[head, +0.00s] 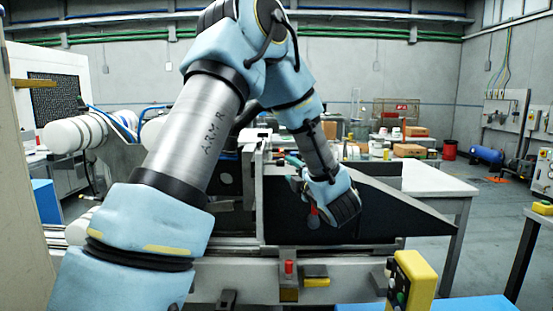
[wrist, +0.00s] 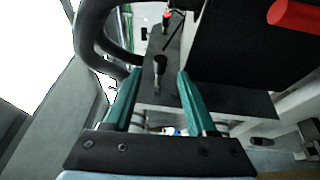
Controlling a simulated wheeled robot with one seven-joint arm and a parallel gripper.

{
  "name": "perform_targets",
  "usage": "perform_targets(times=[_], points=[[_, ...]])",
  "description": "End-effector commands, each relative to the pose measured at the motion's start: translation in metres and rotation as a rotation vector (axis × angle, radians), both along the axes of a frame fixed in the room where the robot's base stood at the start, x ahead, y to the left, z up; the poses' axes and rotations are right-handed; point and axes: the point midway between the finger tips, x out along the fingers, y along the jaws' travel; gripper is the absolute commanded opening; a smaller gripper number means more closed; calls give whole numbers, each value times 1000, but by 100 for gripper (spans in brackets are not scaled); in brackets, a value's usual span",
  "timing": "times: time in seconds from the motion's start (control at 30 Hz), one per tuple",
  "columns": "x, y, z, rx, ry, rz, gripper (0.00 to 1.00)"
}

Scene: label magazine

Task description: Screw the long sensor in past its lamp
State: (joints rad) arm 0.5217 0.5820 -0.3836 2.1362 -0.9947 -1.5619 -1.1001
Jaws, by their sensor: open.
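In the wrist view my gripper (wrist: 159,78) has two teal fingers spread apart with nothing clamped between them. A black rounded-head part on a short stem (wrist: 160,68) stands in the gap between the fingertips, apart from both. Farther off stands a second slim part with a red tip (wrist: 166,17). I cannot tell which of these is the long sensor, and no lit lamp can be made out. In the head view my wrist hangs over the dark sloped guard of the machine (head: 385,212); the fingers are mostly hidden there.
A red cylinder (wrist: 295,14) is at the upper right of the wrist view. A thick black hose (wrist: 88,30) curves beside the left finger. In the head view a yellow control box (head: 412,280) stands at the machine's front right. A white table (head: 435,180) is behind.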

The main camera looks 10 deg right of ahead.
Motion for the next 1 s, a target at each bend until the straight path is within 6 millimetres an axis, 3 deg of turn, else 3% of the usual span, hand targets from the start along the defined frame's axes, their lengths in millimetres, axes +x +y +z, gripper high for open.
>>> perform_targets(times=[0.3, 0.5, 0.7, 0.97, 1.0], points=[[57, 13, 7, 2, 1, 4, 57], [84, 19, 7, 1, 1, 2, 57], [95, 20, 6, 2, 1, 0, 57], [96, 21, 5, 2, 1, 0, 57], [96, 21, 5, 2, 1, 0, 52]])
